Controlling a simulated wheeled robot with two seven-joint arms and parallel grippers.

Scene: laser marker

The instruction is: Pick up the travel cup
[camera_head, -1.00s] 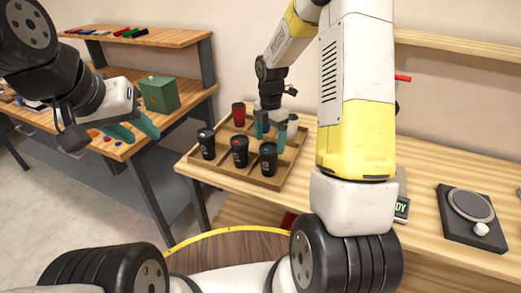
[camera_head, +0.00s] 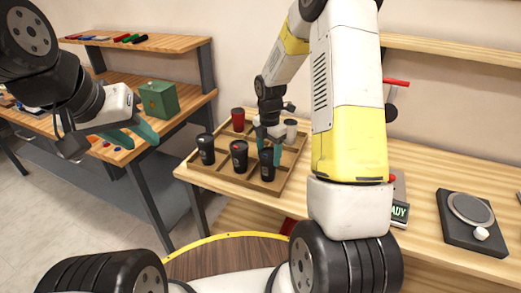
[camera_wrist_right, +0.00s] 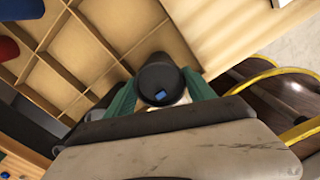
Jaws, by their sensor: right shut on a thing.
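Several travel cups stand in a divided wooden tray (camera_head: 225,181). My right gripper (camera_head: 267,150) is shut on the black cup (camera_head: 266,168) at the tray's front right. In the right wrist view that black cup (camera_wrist_right: 158,82), with a small blue mark on its lid, sits between the teal fingers (camera_wrist_right: 160,92). Other cups are a black one (camera_head: 206,150) at the left, a black one with a red mark (camera_head: 239,157) in the front middle, a red one (camera_head: 238,119) and a white one (camera_head: 291,131) at the back. My left gripper (camera_head: 132,134) is open and empty, away from the tray.
A laser marker station with a READY display (camera_head: 398,212) and a black plate with a round disc (camera_head: 468,212) stand on the right of the table. A green box (camera_head: 158,99) is on the left bench. In the wrist view, several tray compartments (camera_wrist_right: 88,60) are empty.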

